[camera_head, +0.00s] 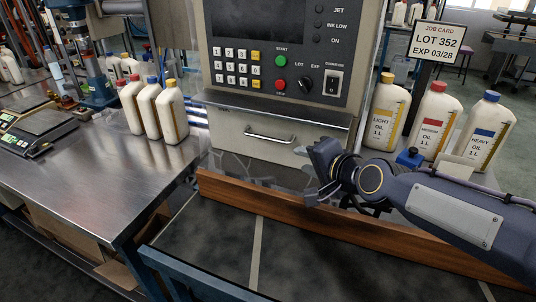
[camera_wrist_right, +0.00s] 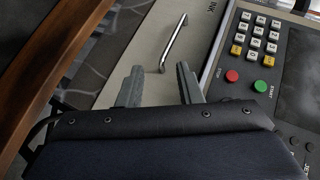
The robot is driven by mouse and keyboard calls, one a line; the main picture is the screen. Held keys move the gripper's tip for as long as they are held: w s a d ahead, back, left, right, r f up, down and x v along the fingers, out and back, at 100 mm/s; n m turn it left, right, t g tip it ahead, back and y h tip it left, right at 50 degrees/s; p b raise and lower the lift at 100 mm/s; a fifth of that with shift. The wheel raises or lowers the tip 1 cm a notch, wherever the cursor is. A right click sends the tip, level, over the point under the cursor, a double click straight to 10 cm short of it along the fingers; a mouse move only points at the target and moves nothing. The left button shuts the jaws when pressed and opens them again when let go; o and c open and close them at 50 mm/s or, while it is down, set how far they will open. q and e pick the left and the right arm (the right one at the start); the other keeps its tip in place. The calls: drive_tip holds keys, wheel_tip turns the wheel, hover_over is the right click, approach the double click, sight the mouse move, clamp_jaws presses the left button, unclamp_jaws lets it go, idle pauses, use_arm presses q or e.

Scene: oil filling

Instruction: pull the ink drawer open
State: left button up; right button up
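The ink drawer (camera_head: 250,148) is a beige front panel under the machine's control panel, and it looks shut. Its metal bar handle (camera_head: 268,135) runs across the front. My right gripper (camera_head: 318,172) is to the right of the handle and apart from it in the head view. In the right wrist view, my right gripper (camera_wrist_right: 158,82) is open with nothing between its two fingers. There the handle (camera_wrist_right: 173,43) lies beyond the fingertips, with part of the INK label showing on the drawer (camera_wrist_right: 140,52). My left gripper is not in view.
The control panel (camera_head: 284,95) with buttons is above the drawer. Three labelled oil bottles (camera_head: 432,118) stand right, below a job card (camera_head: 438,43). Several white bottles (camera_head: 171,112) stand on the left steel table (camera_head: 100,175). A wooden rail (camera_head: 265,205) crosses in front below the drawer.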

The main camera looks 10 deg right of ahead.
sight(269, 139)
drive_tip(key=w+a+f+m+t+b, duration=0.1)
drive_tip(key=w+m, duration=0.1)
drive_tip(key=w, duration=0.4)
drive_tip(key=w+a+f+m+t+b, duration=0.1)
drive_tip(key=w+a+f+m+b, duration=0.1)
drive_tip(key=w, duration=0.4)
drive_tip(key=w+a+f+m+t+b, duration=0.1)
drive_tip(key=w+a+f+b, duration=0.1)
drive_tip(key=w, duration=0.4)
drive_tip(key=shift+w+f+m+h, duration=0.2)
drive_tip(key=shift+m+h, duration=0.1)
drive_tip(key=shift+m, duration=0.1)
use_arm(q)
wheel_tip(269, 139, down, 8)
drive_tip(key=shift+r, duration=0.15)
use_arm(e)
clamp_jaws()
